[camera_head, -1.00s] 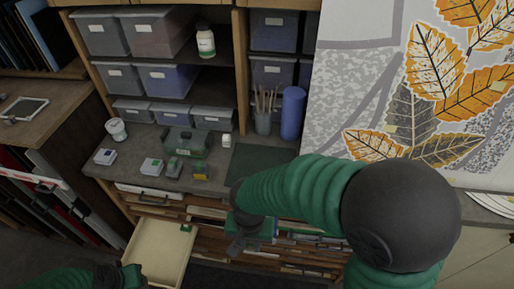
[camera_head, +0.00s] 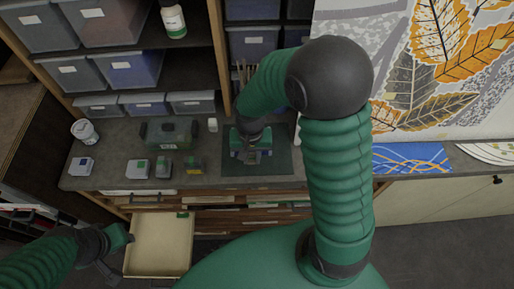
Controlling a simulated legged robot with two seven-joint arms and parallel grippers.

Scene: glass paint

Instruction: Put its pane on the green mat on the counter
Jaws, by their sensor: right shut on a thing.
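The green mat (camera_head: 282,162) lies flat on the counter, dark green and partly covered by my right arm. My right gripper (camera_head: 252,157) is over the mat, pointing down, and is shut on a small pale piece, probably the pane; the gripper hides most of it. I cannot tell whether the piece touches the mat.
The open drawer (camera_head: 160,262) holds a small green piece (camera_head: 183,214) at its back. Small boxes and a translucent green case (camera_head: 168,133) stand left of the mat. A brush pot stands behind it. A blue patterned panel (camera_head: 412,158) lies to the right.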

